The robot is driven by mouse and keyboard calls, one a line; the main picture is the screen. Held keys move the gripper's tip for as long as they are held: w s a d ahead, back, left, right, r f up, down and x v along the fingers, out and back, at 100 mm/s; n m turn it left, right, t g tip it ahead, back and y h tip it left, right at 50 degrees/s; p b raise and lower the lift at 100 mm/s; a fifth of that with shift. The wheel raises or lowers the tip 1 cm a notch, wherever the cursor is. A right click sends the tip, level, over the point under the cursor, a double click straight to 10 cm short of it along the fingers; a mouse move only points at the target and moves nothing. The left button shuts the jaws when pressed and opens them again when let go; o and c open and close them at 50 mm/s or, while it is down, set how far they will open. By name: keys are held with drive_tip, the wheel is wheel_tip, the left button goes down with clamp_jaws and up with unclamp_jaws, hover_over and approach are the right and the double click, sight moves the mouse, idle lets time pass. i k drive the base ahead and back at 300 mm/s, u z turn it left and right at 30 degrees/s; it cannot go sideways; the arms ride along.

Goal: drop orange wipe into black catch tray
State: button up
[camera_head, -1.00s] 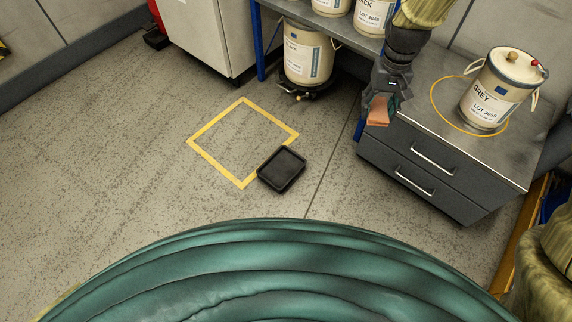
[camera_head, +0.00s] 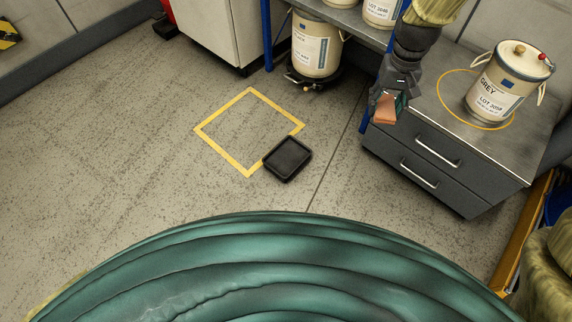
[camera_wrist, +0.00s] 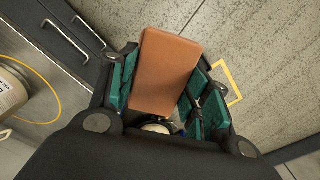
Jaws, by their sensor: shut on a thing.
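The orange wipe (camera_wrist: 166,72) is held between the green-padded fingers of my gripper (camera_wrist: 160,95) in the wrist view. In the head view my gripper (camera_head: 388,105) is shut on the wipe (camera_head: 386,109), in front of the left edge of the grey drawer cabinet. The black catch tray (camera_head: 288,159) lies on the floor to the left of and below the gripper in the head view, overlapping the right corner area of a yellow floor square. The tray looks empty. It does not show in the wrist view.
The drawer cabinet (camera_head: 431,165) stands at the right, with a grey-labelled drum (camera_head: 502,88) on top inside a yellow ring. Another drum (camera_head: 316,47) stands under a shelf. A large green ribbed surface fills the bottom.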

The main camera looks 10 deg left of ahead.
sight(291, 158)
drive_tip(key=k, duration=1.2)
drive_tip(key=u, duration=0.55)
drive_tip(key=i, duration=0.5)
drive_tip(key=u, duration=0.85)
drive_tip(key=i, duration=0.8)
drive_tip(key=z, duration=0.65)
drive_tip(key=i, duration=0.7)
drive_tip(key=z, duration=0.75)
